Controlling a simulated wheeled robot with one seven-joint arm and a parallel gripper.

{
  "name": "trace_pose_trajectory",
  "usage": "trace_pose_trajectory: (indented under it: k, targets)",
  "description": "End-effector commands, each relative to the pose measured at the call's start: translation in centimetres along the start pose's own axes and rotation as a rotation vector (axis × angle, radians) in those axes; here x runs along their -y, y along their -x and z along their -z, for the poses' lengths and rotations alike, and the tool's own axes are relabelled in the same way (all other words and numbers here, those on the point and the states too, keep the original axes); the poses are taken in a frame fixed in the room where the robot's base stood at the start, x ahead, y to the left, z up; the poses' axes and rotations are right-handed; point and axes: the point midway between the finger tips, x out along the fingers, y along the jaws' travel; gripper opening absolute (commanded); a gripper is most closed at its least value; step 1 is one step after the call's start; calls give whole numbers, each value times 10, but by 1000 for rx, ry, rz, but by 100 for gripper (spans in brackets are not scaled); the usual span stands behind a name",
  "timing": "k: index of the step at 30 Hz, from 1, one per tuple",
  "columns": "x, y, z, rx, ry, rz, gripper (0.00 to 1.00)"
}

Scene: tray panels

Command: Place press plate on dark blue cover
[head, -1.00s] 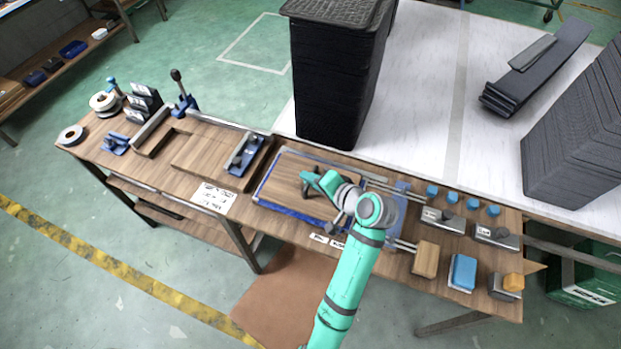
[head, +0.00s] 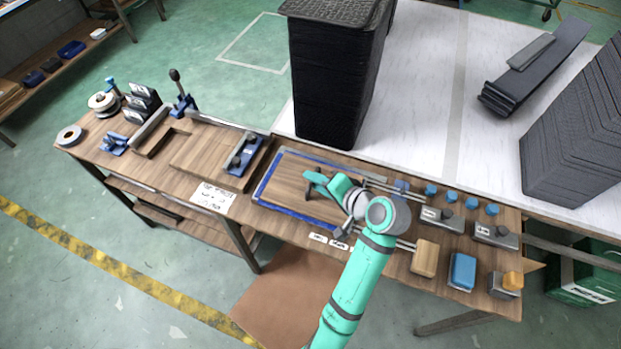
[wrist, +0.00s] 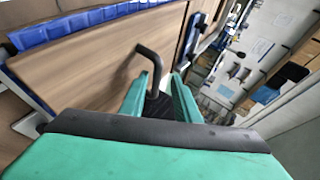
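The press plate appears to be the flat wooden board (head: 290,178) with a dark bent handle on the table's middle section. It lies flat, with dark blue edging (head: 300,213), likely the cover, showing along its left and front sides. In the wrist view the wooden board (wrist: 95,65) fills the left, with a blue strip (wrist: 75,25) along its far edge. The black handle (wrist: 151,55) rises in front of my gripper (wrist: 162,85). The fingers stand apart, with the handle's lower part between or just beyond them. In the head view my gripper (head: 314,183) is low over the board.
A tall black tray stack (head: 330,80) stands behind the board. Metal rods, blue knobs (head: 451,196) and small blocks (head: 425,258) crowd the table's right. A clamp fixture (head: 243,155) is close on the left. Open floor lies in front of the table.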

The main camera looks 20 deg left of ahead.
Motion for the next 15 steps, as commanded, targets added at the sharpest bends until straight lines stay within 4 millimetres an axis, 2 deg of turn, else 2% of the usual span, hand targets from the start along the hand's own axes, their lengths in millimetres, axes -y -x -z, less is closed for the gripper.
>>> trace_pose_trajectory:
  k: [3, 9, 15]
  targets:
    - [0, 26, 1, -4, 0, 0, 29]
    - [0, 63, 1, -4, 1, 1, 29]
    - [1, 83, 0, -1, 1, 2, 29]
